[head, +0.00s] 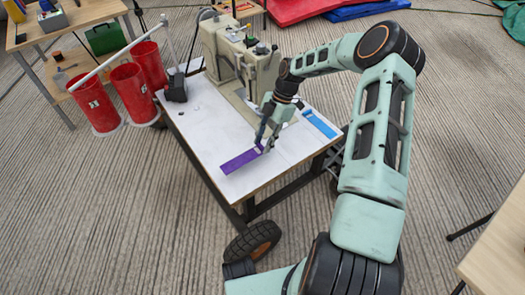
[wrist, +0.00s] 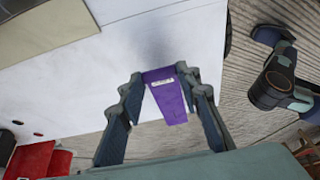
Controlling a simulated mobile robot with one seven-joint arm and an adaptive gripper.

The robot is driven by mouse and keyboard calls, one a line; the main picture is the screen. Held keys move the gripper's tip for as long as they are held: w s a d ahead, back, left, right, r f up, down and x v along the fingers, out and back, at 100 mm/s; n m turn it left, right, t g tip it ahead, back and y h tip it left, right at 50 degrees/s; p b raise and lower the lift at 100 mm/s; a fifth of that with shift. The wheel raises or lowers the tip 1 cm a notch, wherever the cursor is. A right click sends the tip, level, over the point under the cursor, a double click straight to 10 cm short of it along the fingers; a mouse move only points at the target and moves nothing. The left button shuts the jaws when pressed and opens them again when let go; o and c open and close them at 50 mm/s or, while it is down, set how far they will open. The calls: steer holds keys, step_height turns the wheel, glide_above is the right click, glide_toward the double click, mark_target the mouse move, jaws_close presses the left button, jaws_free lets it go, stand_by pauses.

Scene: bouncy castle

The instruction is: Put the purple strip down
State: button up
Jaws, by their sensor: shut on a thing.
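The purple strip (head: 239,161) is flat and narrow, with a small white label near its gripped end. My gripper (head: 265,146) is shut on that end, over the front part of the white table top (head: 200,130). In the wrist view the strip (wrist: 170,105) shows between the two fingers (wrist: 166,110), with its far part narrowing away. The strip appears close to the table surface near the front edge; I cannot tell whether it touches.
A beige sewing machine (head: 225,45) stands at the table's back. A blue strip (head: 319,124) lies at the table's right side. A black box (head: 176,88) sits at the left corner. The table's front left part is clear.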

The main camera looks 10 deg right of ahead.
mark_target(262, 150)
steer(key=x, duration=0.2)
steer(key=b+x, duration=0.1)
steer(key=x, duration=0.1)
steer(key=shift+d+f, duration=0.15)
steer(key=shift+d, duration=0.25)
steer(key=o, duration=0.9)
steer(key=shift+o, duration=0.2)
steer(key=p+v, duration=0.3)
steer(key=v, duration=0.9)
steer(key=shift+w+d, duration=0.1)
